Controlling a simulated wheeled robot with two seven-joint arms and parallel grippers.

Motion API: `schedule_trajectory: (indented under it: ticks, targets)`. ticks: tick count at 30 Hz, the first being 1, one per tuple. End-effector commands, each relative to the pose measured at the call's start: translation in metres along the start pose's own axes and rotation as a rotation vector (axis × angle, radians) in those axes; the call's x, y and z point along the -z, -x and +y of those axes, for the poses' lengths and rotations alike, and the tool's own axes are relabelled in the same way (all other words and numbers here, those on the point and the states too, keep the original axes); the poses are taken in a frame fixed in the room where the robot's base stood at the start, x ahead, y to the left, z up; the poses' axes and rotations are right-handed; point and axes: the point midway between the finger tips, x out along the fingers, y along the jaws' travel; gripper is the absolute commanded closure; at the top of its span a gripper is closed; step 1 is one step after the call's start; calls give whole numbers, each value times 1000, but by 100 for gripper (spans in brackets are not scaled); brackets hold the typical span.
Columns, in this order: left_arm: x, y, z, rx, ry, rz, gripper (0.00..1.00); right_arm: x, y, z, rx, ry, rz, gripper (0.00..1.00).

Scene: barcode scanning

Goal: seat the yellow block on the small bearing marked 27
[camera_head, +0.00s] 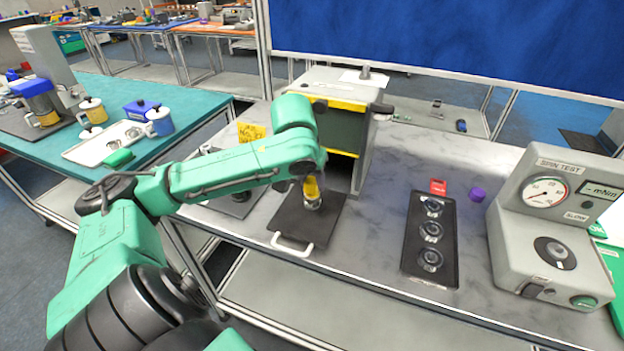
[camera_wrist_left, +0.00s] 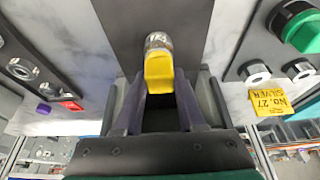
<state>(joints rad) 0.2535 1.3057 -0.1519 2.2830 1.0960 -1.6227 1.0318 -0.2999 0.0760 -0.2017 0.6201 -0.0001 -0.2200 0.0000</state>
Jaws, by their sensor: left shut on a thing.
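The yellow block (camera_head: 311,186) is held upright below my left wrist in the head view. In the left wrist view the yellow block (camera_wrist_left: 159,74) sits between the two dark fingers of my left gripper (camera_wrist_left: 159,88), which is shut on it. A small silver bearing (camera_head: 312,203) is directly under the block, on a dark tray with a white handle (camera_head: 292,246). The bearing (camera_wrist_left: 158,41) also shows past the block's end in the left wrist view. Block and bearing appear to meet, but I cannot tell whether the block is fully seated. My right gripper is out of view.
A yellow sign (camera_wrist_left: 283,103) reads No. 27 Silver. A grey box with a dark opening (camera_head: 338,165) stands behind the tray. To the right are a black tray of bearings (camera_head: 414,267), a purple piece (camera_head: 477,194) and a spin tester (camera_head: 552,240). Marble counter between is clear.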

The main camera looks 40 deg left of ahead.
Motion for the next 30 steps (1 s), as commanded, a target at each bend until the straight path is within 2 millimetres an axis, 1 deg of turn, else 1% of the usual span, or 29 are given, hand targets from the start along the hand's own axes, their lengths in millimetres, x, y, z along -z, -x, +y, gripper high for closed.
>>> schedule_trajectory:
  ticks: [4, 14, 23, 24, 25, 26, 30]
  targets:
    - [-2, -4, 0, 1, 0, -1, 100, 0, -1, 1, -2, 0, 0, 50]
    - [-2, -4, 0, 1, 0, 0, 100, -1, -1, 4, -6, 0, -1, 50]
    - [-4, -10, -1, 2, 0, 0, 100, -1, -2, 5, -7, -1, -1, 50]
    - [-4, -9, -1, 1, 0, 1, 46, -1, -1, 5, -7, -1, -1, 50]
    - [-4, -9, -1, 1, 0, 1, 34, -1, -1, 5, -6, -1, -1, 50]
    - [-4, -9, -1, 1, 0, 1, 26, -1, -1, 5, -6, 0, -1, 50]
    - [-4, -9, 0, 1, 0, 0, 26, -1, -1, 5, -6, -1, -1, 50]
